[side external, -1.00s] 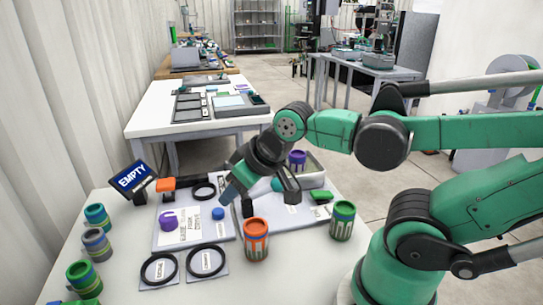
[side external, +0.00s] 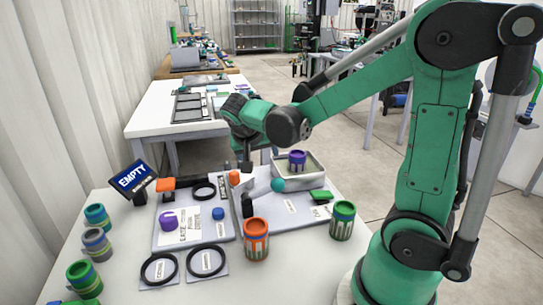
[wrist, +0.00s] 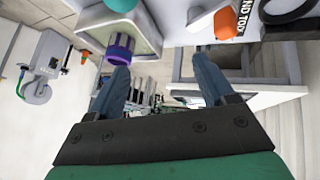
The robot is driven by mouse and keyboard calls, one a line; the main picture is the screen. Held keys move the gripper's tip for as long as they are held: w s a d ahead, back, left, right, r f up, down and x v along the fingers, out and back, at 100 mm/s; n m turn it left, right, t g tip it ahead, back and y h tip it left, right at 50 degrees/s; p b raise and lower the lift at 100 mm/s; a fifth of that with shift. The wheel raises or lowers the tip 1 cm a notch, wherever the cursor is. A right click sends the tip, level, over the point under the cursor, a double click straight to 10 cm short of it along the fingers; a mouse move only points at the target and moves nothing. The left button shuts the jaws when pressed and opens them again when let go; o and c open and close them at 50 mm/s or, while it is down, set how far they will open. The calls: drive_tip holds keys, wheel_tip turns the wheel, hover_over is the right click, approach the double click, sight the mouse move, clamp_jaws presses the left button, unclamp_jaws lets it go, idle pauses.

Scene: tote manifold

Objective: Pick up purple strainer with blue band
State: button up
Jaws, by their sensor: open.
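The purple strainer with a blue band (side external: 297,160) stands upright in a shallow light tray (side external: 318,168) at the back right of the table. In the wrist view the strainer (wrist: 120,48) is at upper left, beside the tip of the left finger, not between the fingers. My gripper (wrist: 162,72) is open, with two blue-grey fingers apart and nothing between them.
A teal ball (side external: 278,185) and a green block (side external: 321,195) lie near the tray's front. Several banded strainers line the left edge.

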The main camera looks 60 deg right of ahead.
sight(296, 154)
drive_tip(key=d+f+m+g+h, duration=0.1)
drive_tip(key=d+m+g, duration=0.1)
drive_tip(key=d+m, duration=0.1)
drive_tip(key=d+f+m+g+h, duration=0.1)
drive_tip(key=d+m+g+h, duration=0.1)
drive_tip(key=d+m, duration=0.1)
drive_tip(key=s+d+f+m+g+h, duration=0.1)
drive_tip(key=d+f+m+g, duration=0.1)
drive_tip(key=d+m, duration=0.1)
drive_tip(key=shift+d+f+m+h, duration=0.1)
drive_tip(key=shift+d+m+h, duration=0.25)
drive_tip(key=shift+m, duration=0.45)
drive_tip(key=shift+s+d+f+m+g, duration=0.3)
drive_tip(key=shift+s+d+m+g, duration=0.15)
drive_tip(key=shift+m, duration=0.25)
drive_tip(key=shift+h, duration=0.25)
drive_tip(key=shift+x, duration=2.7)
drive_tip(key=shift+f, duration=0.1)
clamp_jaws()
